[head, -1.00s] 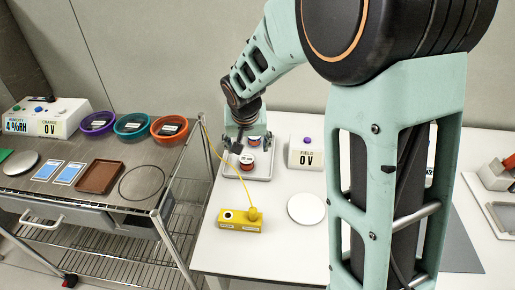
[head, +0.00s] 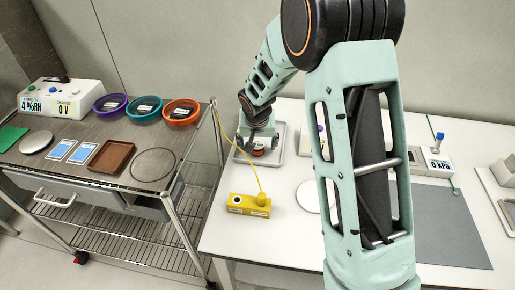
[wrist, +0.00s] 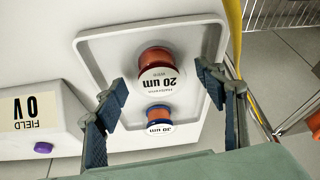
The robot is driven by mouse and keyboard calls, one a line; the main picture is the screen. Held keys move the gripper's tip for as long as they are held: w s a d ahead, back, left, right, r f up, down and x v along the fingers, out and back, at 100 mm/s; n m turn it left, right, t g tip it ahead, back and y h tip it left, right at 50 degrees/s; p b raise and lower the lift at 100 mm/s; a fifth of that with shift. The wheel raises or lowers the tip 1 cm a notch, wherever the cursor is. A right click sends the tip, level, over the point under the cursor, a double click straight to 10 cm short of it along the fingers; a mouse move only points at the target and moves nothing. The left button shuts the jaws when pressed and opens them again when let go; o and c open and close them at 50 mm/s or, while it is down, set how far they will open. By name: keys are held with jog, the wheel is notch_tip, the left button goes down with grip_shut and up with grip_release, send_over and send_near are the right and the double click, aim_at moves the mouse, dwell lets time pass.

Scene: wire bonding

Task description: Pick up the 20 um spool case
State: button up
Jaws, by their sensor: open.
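The 20 um spool case (wrist: 159,78) is red-orange with a white lid. It stands in a pale tray (wrist: 95,45) in the wrist view, its label upside down. A second spool case (wrist: 159,115), with blue and orange parts, stands beside it, nearer my palm; its label is too small to read surely. My gripper (wrist: 161,82) is open, with one finger on each side of the 20 um case and a gap on both sides. In the head view my gripper (head: 258,142) is over the tray (head: 240,157) and hides most of the cases.
A white FIELD meter box (wrist: 35,122) stands left of the tray in the wrist view. A yellow block (head: 249,205) with a yellow cord (head: 243,150) is in front of the tray. A white disc (head: 308,197) and a wire cart (head: 100,170) are near.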

jog(key=shift+w+f, duration=0.15)
jog(key=shift+f, duration=0.15)
jog(key=c, duration=1.2)
jog(key=shift+c, duration=0.2)
